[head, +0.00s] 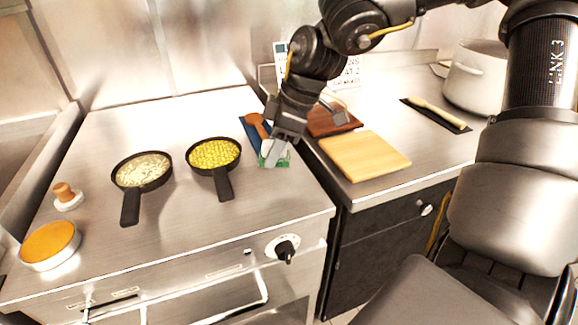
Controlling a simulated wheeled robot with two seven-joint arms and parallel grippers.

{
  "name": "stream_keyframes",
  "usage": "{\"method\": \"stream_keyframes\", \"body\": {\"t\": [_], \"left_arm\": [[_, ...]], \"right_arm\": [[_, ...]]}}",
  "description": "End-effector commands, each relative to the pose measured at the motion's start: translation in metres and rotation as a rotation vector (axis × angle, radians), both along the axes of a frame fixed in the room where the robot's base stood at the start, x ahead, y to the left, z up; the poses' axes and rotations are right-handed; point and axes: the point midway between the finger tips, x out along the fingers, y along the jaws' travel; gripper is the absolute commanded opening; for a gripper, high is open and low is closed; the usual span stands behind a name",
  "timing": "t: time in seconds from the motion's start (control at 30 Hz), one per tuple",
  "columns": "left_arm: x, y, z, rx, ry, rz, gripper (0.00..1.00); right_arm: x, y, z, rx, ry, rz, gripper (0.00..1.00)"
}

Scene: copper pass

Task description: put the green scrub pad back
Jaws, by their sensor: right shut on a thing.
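The green scrub pad (285,162) lies at or just above the steel counter, right of the pan of yellow food. Only its green edges show around my gripper's fingers. My right gripper (272,152) reaches down from the upper right and is shut on the pad. I cannot tell whether the pad touches the counter. A blue mat (246,124) lies behind the gripper, with a brown-handled tool (257,124) on it, partly hidden by the gripper. My left gripper is not in view.
A pan of yellow food (214,153) and a pan of pale food (142,170) stand to the left. To the right are a light board (365,156), a dark brown board (335,121) and a pot (474,80). The front middle of the counter is clear.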

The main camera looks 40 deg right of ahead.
Motion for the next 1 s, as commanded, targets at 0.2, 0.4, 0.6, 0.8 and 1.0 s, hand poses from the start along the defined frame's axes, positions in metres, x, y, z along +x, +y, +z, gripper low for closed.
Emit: {"method": "stream_keyframes", "body": {"t": [0.2, 0.4, 0.6, 0.8, 1.0], "left_arm": [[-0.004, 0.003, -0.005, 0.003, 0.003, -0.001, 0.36], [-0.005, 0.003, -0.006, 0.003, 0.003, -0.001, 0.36], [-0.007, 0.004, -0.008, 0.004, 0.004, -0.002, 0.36], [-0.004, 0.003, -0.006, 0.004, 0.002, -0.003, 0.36], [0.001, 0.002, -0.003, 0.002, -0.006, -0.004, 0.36]], "right_arm": [[-0.001, -0.025, -0.031, 0.000, 0.003, -0.001, 0.23], [0.000, -0.031, -0.038, -0.001, 0.000, -0.001, 0.23], [-0.001, -0.040, -0.056, -0.001, 0.005, -0.002, 0.23], [-0.001, -0.039, -0.077, -0.001, 0.003, -0.003, 0.23], [-0.001, -0.039, -0.077, -0.002, 0.001, -0.002, 0.23]]}}
